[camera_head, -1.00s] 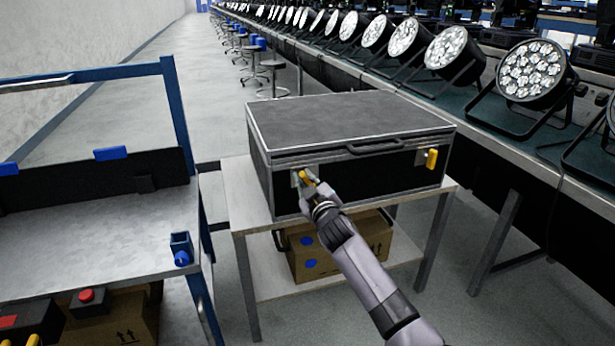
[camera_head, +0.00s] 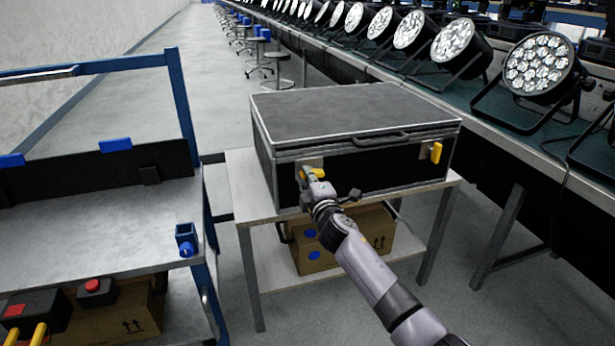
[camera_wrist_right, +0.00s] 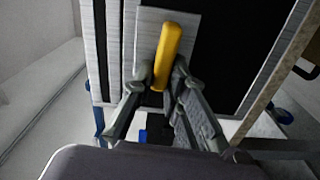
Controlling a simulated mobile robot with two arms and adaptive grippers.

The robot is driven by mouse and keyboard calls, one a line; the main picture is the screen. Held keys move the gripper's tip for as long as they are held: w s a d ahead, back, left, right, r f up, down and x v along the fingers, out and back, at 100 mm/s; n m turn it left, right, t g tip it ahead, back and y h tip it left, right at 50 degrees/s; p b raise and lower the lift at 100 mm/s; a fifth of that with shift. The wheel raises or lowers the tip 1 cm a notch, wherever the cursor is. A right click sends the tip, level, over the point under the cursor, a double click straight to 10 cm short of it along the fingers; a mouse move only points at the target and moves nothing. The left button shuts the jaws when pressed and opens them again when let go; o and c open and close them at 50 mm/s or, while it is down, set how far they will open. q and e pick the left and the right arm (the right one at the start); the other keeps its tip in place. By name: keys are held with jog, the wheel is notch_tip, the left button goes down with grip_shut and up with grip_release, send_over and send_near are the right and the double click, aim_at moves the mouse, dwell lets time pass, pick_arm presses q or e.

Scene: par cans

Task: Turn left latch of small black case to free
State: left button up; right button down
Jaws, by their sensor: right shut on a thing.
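The small black case (camera_head: 355,128) lies closed on a small white table (camera_head: 240,190), with silver edges and a front handle. Its left latch (camera_head: 318,174) is a yellow lever on a silver plate, now lying nearly level. The right latch (camera_head: 436,153) is yellow and upright. My right gripper (camera_head: 309,177) is at the left latch, its fingers partly covering the lever. In the right wrist view, the yellow lever (camera_wrist_right: 167,52) has its near end between the fingertips of my right gripper (camera_wrist_right: 162,82), which is shut on it. My left gripper is not in view.
A cardboard box (camera_head: 345,246) sits on the table's lower shelf. A blue-framed workbench (camera_head: 100,235) stands at the left. A long bench with several stage lights (camera_head: 538,66) runs along the right.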

jog(key=shift+f+n, duration=0.25)
jog(key=shift+n, duration=0.35)
jog(key=c, duration=1.6)
grip_release()
jog(key=shift+r, duration=0.1)
jog(key=v, duration=1.2)
